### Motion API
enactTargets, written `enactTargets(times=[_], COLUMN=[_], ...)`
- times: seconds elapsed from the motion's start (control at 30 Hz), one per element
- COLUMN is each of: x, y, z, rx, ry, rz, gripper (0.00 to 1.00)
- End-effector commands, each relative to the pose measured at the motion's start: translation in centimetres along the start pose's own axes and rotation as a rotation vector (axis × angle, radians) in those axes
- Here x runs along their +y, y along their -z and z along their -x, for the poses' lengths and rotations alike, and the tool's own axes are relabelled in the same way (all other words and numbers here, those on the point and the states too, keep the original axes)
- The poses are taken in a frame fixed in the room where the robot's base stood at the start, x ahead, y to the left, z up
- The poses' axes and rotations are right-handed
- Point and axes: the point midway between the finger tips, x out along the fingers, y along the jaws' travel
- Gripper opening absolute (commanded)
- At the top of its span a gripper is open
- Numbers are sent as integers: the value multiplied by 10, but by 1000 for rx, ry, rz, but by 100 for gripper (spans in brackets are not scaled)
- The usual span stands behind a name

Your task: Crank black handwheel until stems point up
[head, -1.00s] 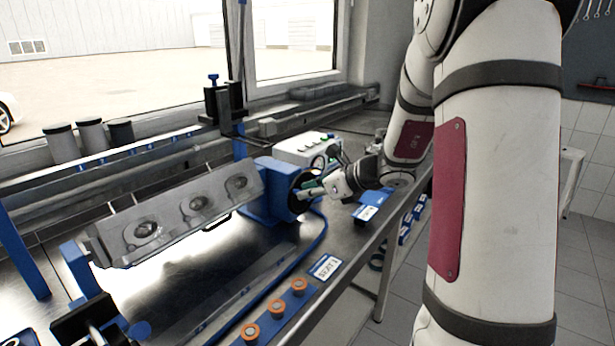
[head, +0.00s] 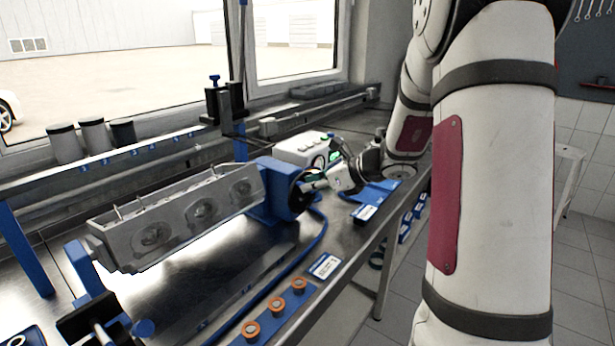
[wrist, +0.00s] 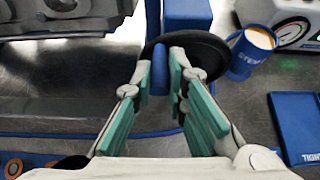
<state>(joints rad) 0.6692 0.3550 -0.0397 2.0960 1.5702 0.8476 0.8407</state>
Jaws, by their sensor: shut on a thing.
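The cylinder head (head: 180,215) is a grey metal block held on the blue rotating stand (head: 285,190). Its round chamber faces look toward the camera, and thin stems (head: 166,190) stick up from its top side, roughly upright. The black handwheel (head: 300,190) is at the right end of the stand and partly hidden by my gripper. It also shows in the wrist view (wrist: 215,52) as a dark disc. My gripper (wrist: 165,78), with teal finger pads, is shut on the handwheel's blue handle (wrist: 160,75). In the head view my gripper (head: 318,181) reaches in from the right.
A blue cup labelled STEM (wrist: 250,55) stands close right of the handwheel, beside a white gauge box (head: 303,148). A blue tray (wrist: 298,125) lies at the right. Orange-topped parts (head: 275,307) sit in a blue rack along the front bench edge.

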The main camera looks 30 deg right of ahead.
Motion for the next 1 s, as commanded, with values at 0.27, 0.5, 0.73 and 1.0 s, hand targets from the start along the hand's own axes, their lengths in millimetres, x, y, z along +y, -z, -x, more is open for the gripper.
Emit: enactTargets(times=[0.27, 0.5, 0.73, 1.0], x=[-10, -11, -14, -20], y=[0, 0, -1, -3], z=[4, 4, 4, 5], rx=[6, 7, 8, 7], ry=[10, 8, 6, 6], rz=[-5, -5, -5, -4], gripper=[0, 0, 0, 0])
